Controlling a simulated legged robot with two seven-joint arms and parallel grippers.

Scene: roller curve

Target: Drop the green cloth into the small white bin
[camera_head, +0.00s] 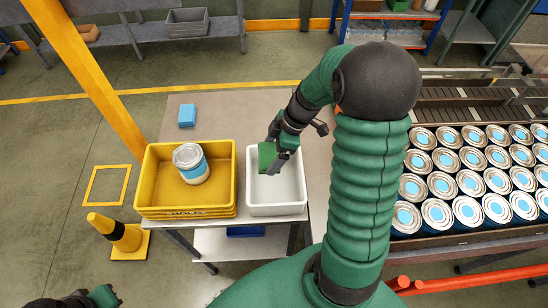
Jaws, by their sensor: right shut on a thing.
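The green cloth (267,156) is held in my right gripper (276,158), which is shut on it. Cloth and gripper are over the back part of the small white bin (277,210). The bin stands on the table to the right of the yellow bin, and its visible floor looks empty. I cannot tell how high the cloth is above the bin floor. A part of my left arm (95,298) shows at the bottom left edge; its fingertips cannot be made out.
A yellow bin (160,206) holding a can (192,170) stands left of the white bin. A blue block (187,115) lies behind it on the table (230,113). Many cans (468,180) fill the roller conveyor at right.

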